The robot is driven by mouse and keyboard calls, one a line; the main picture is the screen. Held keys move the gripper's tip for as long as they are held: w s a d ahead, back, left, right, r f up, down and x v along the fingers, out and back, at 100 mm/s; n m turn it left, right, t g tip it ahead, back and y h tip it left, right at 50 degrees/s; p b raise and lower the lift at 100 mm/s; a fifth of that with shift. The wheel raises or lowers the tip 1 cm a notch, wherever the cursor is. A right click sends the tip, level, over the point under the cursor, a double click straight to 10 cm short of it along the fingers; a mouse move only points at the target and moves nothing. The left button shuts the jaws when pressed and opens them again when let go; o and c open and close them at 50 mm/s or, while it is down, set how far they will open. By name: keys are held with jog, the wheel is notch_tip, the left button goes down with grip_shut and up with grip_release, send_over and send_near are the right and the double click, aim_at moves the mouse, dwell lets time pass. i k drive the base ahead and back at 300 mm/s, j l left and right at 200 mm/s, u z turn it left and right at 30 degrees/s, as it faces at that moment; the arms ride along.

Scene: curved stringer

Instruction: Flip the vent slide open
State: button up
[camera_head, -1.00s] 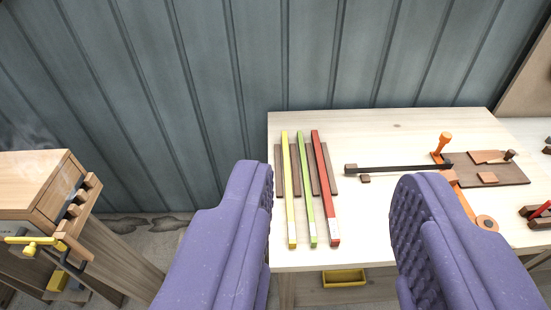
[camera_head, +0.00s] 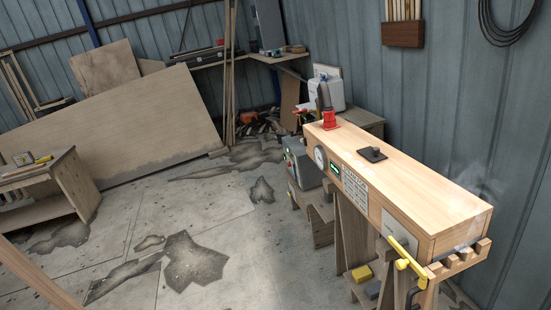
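A long pale wooden steam box (camera_head: 425,187) stands at the right on wooden legs. On its top lies a small dark plate with a round knob (camera_head: 373,153), which may be the vent slide. I cannot tell whether any opening under it is covered. Faint steam shows around the box's near right end. A yellow handle (camera_head: 407,258) sits at that end, beside a notched wooden bar (camera_head: 460,258). My gripper is not in view, and nothing touches the dark plate.
A red clamp-like thing (camera_head: 330,119) sits at the box's far end. A round gauge (camera_head: 319,157) and a label panel (camera_head: 355,187) are on its side. A low bench (camera_head: 75,185) stands at left. The stained concrete floor (camera_head: 220,225) between is open. A large board (camera_head: 150,125) leans behind.

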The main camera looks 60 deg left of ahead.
aim_at(374, 154)
jog(key=u, duration=0.95)
jog(key=i+j+z, duration=0.1)
jog(key=i, duration=0.45)
jog(key=i+j+z, duration=0.1)
jog(key=i+j, duration=0.2)
jog(key=i, duration=0.25)
jog(key=i+j+z, duration=0.1)
jog(key=i+j, duration=0.15)
jog(key=i, duration=0.25)
jog(key=i+j, duration=0.3)
jog(key=i, duration=0.25)
jog(key=i+j+z, duration=0.15)
jog(key=i+j, duration=0.15)
jog(key=i, duration=0.2)
